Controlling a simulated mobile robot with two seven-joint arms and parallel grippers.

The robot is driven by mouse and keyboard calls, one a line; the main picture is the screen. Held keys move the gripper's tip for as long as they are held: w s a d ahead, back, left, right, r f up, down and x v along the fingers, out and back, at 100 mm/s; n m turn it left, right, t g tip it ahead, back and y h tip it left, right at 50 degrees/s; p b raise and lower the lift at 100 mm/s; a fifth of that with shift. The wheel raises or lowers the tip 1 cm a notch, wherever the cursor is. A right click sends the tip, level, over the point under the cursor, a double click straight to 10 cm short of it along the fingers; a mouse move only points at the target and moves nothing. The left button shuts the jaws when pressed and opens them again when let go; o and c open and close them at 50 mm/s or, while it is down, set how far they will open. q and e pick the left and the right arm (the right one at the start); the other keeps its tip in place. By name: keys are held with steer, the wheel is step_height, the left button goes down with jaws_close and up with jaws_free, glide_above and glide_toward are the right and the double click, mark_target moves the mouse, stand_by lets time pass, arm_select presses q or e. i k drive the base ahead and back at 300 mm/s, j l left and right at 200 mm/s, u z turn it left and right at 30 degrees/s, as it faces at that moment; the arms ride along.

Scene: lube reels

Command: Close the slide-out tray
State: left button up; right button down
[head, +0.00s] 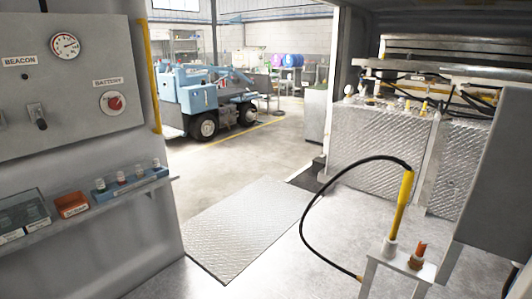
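A flat diamond-plate panel (245,225) lies low at the open doorway, in the middle of the head view. I cannot tell whether it is the slide-out tray, and no other thing is plainly a pulled-out tray. Neither of my grippers shows in the head view.
A shelf (95,213) with bins runs along the left wall under a control panel (75,80). A white stand (397,275) with a yellow-handled hose tool (402,205) is at front right. Diamond-plate tanks (375,145) stand behind. A grey box (492,190) is far right. The central floor is clear.

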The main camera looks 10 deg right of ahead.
mark_target(487, 71)
steer(key=i+j, duration=0.1)
steer(key=i, duration=0.5)
steer(key=i+z, duration=0.15)
steer(key=i, duration=0.5)
steer(key=i+j, duration=0.25)
steer(key=i, duration=0.35)
steer(key=i+l+z, duration=0.1)
steer(key=i+z, duration=0.4)
steer(key=i, duration=0.3)
steer(key=i+j+z, duration=0.2)
steer(key=i+z, duration=0.25)
steer(key=i, duration=0.35)
steer(key=i+l+z, duration=0.1)
steer(key=i+z, duration=0.25)
steer(key=i, duration=0.15)
steer(key=i+z, duration=0.35)
steer(key=i+j+z, duration=0.15)
steer(key=i+z, duration=0.15)
steer(key=i, duration=0.3)
